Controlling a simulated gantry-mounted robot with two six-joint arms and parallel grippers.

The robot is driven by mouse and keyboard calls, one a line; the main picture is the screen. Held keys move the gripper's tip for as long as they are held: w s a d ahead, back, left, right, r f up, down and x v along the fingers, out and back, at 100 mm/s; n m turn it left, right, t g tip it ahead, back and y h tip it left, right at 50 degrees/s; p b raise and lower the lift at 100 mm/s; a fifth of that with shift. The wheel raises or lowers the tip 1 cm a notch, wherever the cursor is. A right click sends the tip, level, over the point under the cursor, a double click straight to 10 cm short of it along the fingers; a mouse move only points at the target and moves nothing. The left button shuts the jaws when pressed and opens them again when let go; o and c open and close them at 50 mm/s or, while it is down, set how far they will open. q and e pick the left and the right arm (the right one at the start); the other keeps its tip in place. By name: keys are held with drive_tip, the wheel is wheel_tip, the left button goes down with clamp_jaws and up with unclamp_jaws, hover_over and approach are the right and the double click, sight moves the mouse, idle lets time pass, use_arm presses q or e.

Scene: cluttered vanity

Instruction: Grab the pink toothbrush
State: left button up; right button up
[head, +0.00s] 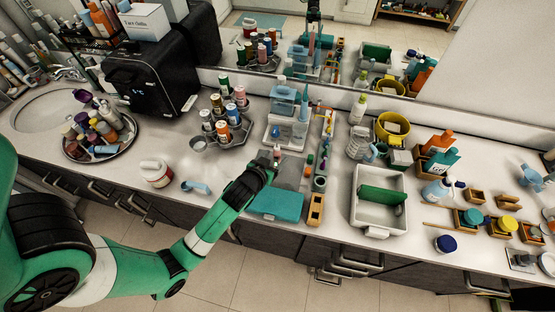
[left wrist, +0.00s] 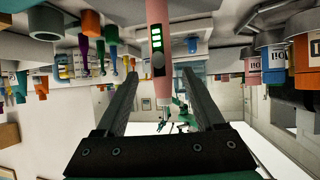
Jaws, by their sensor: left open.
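The pink toothbrush (left wrist: 158,50) shows large in the left wrist view, with a dark panel and lit green bars on its handle. It runs up and down the picture between the two fingers of my left gripper (left wrist: 160,76). The fingers are open, with a visible gap on each side of the handle. In the head view my left gripper (head: 270,160) is over the middle of the counter, in front of a clear blue-lidded container. The toothbrush is mostly hidden there by the gripper. My right gripper is not in view.
A rack of bottles (head: 222,122) stands left of the gripper. A narrow tray of small colored items (head: 322,150) is close on its right. A white tray (head: 364,215) stands farther right. The mirror edge bounds the back.

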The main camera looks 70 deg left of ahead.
use_arm(q)
drive_tip(key=b+x, duration=0.1)
drive_tip(key=x, duration=0.5)
drive_tip(key=shift+a+f, duration=0.2)
drive_tip(key=shift+f, duration=0.05)
clamp_jaws()
